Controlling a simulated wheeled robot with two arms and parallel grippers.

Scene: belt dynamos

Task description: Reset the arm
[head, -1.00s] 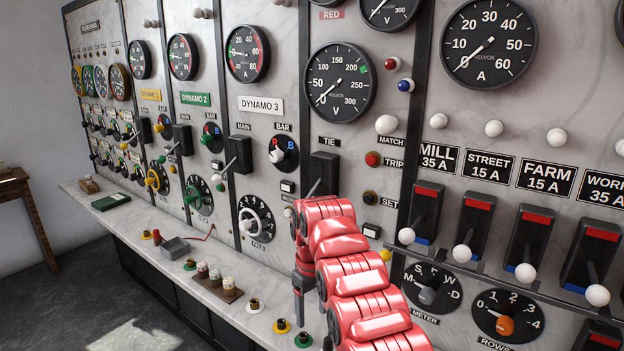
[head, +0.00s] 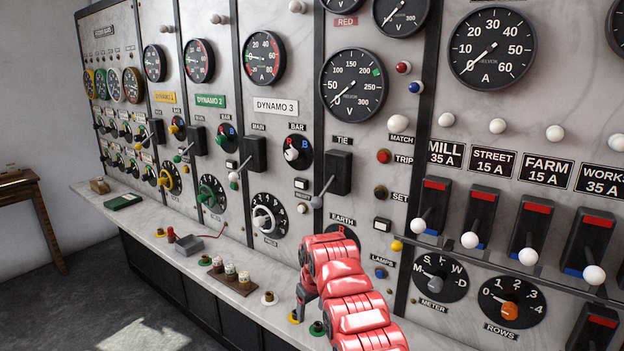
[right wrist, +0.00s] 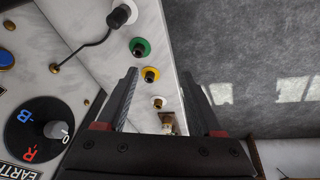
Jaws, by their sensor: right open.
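My right arm in red comes in from the bottom of the head view. Its gripper (head: 299,312) points down over the ledge, in front of the EARTH knob, which the arm partly hides. In the right wrist view my right gripper (right wrist: 161,76) has its two dark fingers apart with nothing held between them. Past the fingers, on the ledge, are a green-ringed socket (right wrist: 145,50), a yellow-ringed socket (right wrist: 152,76) and a white-ringed socket (right wrist: 158,102). My left gripper is not in view.
The marble switchboard (head: 430,120) stands close behind the arm. Lever switches with white balls, such as the MILL switch (head: 432,205), jut out at right. The TIE lever (head: 335,172) sticks out above the arm.

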